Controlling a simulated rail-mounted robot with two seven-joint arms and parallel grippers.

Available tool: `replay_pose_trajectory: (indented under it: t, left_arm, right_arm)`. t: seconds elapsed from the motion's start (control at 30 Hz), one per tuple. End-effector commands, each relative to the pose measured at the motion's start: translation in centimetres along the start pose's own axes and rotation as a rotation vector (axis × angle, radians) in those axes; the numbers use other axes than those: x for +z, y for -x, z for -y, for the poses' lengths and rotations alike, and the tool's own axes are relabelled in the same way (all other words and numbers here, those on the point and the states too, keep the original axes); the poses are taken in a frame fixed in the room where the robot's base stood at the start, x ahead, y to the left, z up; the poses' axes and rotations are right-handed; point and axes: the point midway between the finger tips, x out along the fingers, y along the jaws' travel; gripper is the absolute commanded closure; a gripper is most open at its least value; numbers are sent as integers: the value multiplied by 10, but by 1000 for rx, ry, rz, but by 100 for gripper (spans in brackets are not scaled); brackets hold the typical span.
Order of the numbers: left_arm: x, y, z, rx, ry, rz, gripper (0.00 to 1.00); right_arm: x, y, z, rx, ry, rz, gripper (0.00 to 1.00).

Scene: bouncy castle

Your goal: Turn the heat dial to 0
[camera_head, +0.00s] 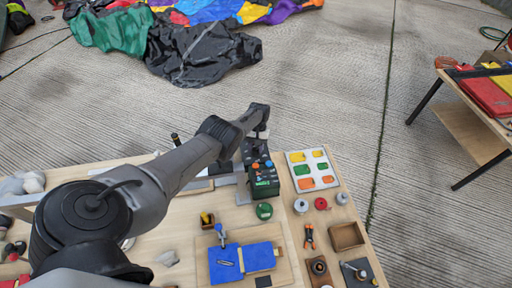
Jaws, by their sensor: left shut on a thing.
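A dark control box (265,186) with a green lower front stands on the workbench, right of the picture's middle. Its top carries small orange and blue parts (262,164). My left arm reaches in from the lower left, and my left gripper (256,146) points down at the far end of this box. It is shut on what seems to be the heat dial, which the gripper hides. The dial's mark and numbers are too small to read. My right gripper is not in view.
A white tray (290,158) with yellow, green and orange patches lies right of the box. A green round item (264,211), a blue sheet (258,256), pliers (309,237) and a wooden box (346,236) lie nearer. A red-topped side table (488,97) stands far right.

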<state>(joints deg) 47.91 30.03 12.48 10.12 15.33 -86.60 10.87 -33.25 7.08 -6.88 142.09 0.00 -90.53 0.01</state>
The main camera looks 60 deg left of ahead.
Motion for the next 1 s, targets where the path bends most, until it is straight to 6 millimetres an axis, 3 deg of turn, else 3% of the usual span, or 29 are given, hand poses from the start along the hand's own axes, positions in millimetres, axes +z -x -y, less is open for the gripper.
replay_pose_trajectory:
  t: [0.5,0.53,0.6,0.8,1.0]
  left_arm:
    - [-1,-2,1,5,17,-3,89]
    - [-1,-2,1,5,17,-3,64]
    - [-1,-2,1,5,17,-3,57]
    - [0,-2,0,5,16,-2,40]
    - [0,0,0,6,16,-2,40]
  right_arm:
    - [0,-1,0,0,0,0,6]
    - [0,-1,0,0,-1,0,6]
    - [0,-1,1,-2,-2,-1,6]
    - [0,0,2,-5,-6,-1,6]
    - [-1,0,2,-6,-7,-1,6]
